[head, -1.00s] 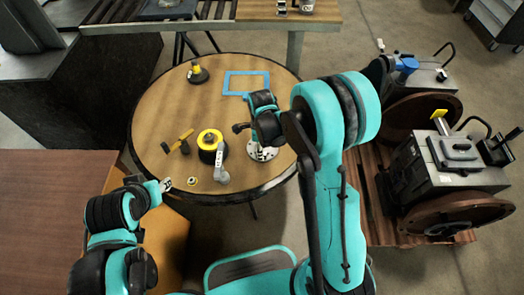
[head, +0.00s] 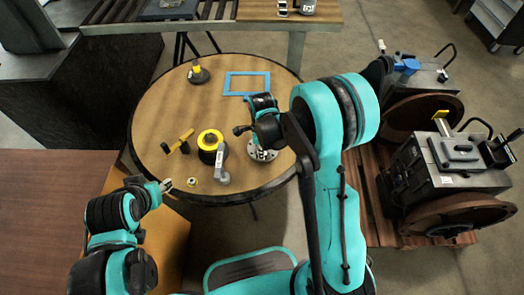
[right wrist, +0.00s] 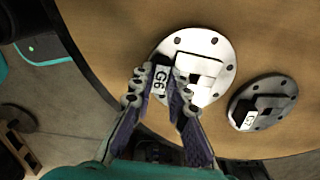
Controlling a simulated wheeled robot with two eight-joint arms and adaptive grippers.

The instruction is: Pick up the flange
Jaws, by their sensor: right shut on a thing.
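A round silver flange (right wrist: 215,52) with bolt holes and a block labelled G6 lies on the wooden table in the right wrist view. My right gripper (right wrist: 162,88) is shut on its G6 block, one finger on each side. In the head view a silver disc (head: 262,154) shows on the table below my right gripper, whose fingertips are mostly hidden there. A smaller, darker flange (right wrist: 262,103), labelled G7, lies apart from it to the right. My left gripper (head: 166,184) is over the table's lower left edge, too small to read.
The round table (head: 160,90) also holds a black-and-yellow roll (head: 210,141), a grey part (head: 220,168), a yellow-handled tool (head: 179,142), a blue frame (head: 246,84) and a black-and-yellow piece (head: 197,73). Heavy machines (head: 455,155) stand on a pallet at the right.

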